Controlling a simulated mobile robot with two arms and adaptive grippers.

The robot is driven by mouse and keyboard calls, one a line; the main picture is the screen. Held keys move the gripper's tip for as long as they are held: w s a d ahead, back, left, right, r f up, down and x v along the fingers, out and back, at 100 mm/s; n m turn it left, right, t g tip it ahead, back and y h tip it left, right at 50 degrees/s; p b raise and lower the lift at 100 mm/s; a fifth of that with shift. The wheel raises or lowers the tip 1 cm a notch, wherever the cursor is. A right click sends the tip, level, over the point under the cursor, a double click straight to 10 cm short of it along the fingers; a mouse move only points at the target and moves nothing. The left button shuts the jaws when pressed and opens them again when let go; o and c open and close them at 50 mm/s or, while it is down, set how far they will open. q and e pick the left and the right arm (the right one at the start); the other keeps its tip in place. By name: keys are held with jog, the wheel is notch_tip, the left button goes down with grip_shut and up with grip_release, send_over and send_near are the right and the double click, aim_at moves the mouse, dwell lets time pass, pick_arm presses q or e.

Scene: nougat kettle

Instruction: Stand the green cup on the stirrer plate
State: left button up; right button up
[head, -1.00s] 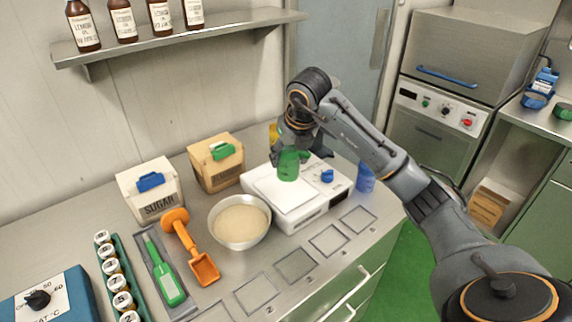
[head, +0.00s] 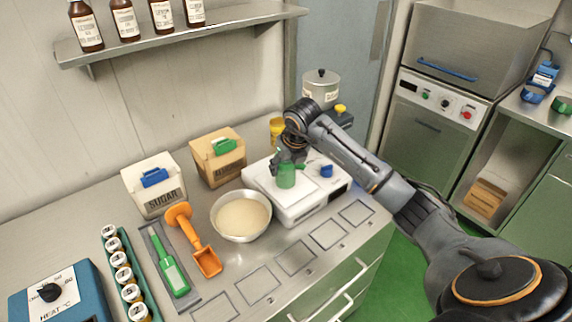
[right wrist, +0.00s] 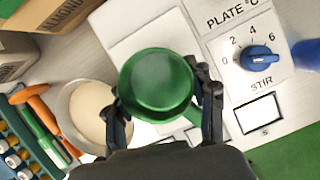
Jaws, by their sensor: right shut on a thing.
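The green cup (head: 287,175) is upright in my right gripper (head: 290,160), over the white top of the stirrer plate (head: 310,205). The right gripper is shut on the cup. In the right wrist view the cup (right wrist: 157,82) sits between the two dark fingers (right wrist: 160,112), seen from above. The stirrer plate's panel with its blue knob (right wrist: 257,58) shows to the cup's right. The cup's base is low over the plate; I cannot tell whether it touches. My left gripper is not in view.
A bowl of pale powder (head: 241,217) stands left of the plate. Sugar (head: 153,188) and almond (head: 218,163) boxes are behind. A yellow cup (head: 277,128) and a lidded pot (head: 321,90) stand farther back. A blue thing (right wrist: 306,54) is right of the plate. Marked squares (head: 295,258) in front are empty.

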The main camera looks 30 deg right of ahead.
jog(key=o, duration=1.3)
jog(key=shift+o, duration=0.2)
jog(key=shift+r, duration=0.1)
jog(key=b+v, duration=0.2)
jog(key=v, duration=1)
jog(key=shift+r, duration=0.1)
